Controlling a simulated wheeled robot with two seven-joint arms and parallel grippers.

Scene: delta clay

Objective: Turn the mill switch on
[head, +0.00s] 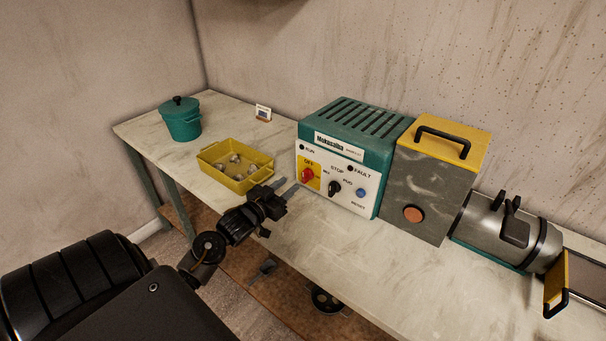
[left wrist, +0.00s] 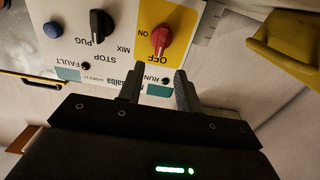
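The mill's control box (head: 345,150) is teal with a white front panel and stands on the table. Its red switch knob (head: 307,176) sits on a yellow plate marked OFF and ON. In the left wrist view the panel is upside down, and the red knob (left wrist: 160,38) appears turned toward OFF. A black knob (head: 334,188) marked STOP, MIX and PUG is beside it. My left gripper (head: 287,186) is open and empty, just in front of the panel's left side. Its two fingers (left wrist: 156,88) are apart, short of the red knob. My right gripper is not seen.
A yellow tray (head: 262,181) holding small lumps is left of the box, close to my left gripper. A teal lidded pot (head: 183,122) stands farther left. A grey housing with yellow top (head: 443,142) and a metal barrel (head: 487,219) are to the right. The table front is clear.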

